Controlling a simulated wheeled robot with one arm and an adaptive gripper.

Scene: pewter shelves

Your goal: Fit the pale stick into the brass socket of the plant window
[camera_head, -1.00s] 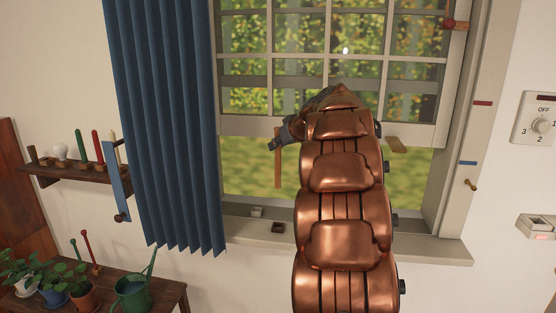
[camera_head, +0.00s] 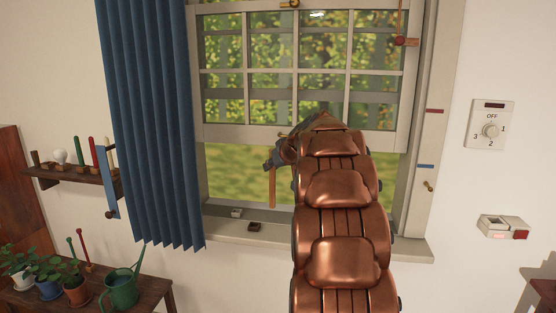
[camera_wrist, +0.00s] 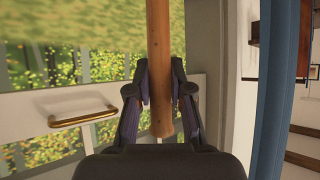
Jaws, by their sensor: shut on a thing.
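My arm hides most of my gripper there. On the sill sit a small light block (camera_head: 237,213) and a small dark brown block (camera_head: 254,226), left of the stick's lower end; I cannot tell whether either is the brass socket. The window sash (camera_head: 240,133) is raised, with open space below it.
A blue curtain (camera_head: 155,120) hangs left of the window. A wall shelf (camera_head: 70,178) holds several upright sticks and a bulb. Potted plants and a green watering can (camera_head: 122,290) stand on a low table. A brass handle (camera_wrist: 82,118) is on the sash.

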